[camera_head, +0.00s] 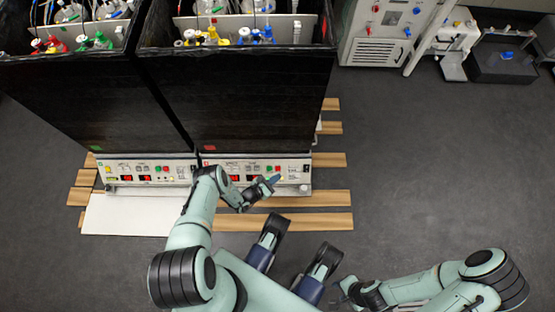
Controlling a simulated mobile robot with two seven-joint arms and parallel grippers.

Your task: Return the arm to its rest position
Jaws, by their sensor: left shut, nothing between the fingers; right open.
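My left arm reaches forward from the lower left to the front of the shaker bioreactors. My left gripper (272,181) is shut and empty, close to the control panel (240,170) of the right-hand shaker; whether it touches the panel cannot be told. The left-hand shaker's panel (150,172) is beside it, and my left wrist partly covers the area between the two panels. My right arm is folded low at the bottom right. My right gripper (340,291) is open and empty near the bottom edge, away from the shakers.
Two tall black shaker housings (255,105) hold vessels with coloured caps. Wooden slats (310,222) and a white board (125,215) lie at their foot. A white cabinet (375,50) and a dark-based device (505,62) stand at the back right. The grey floor (440,160) at right is clear.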

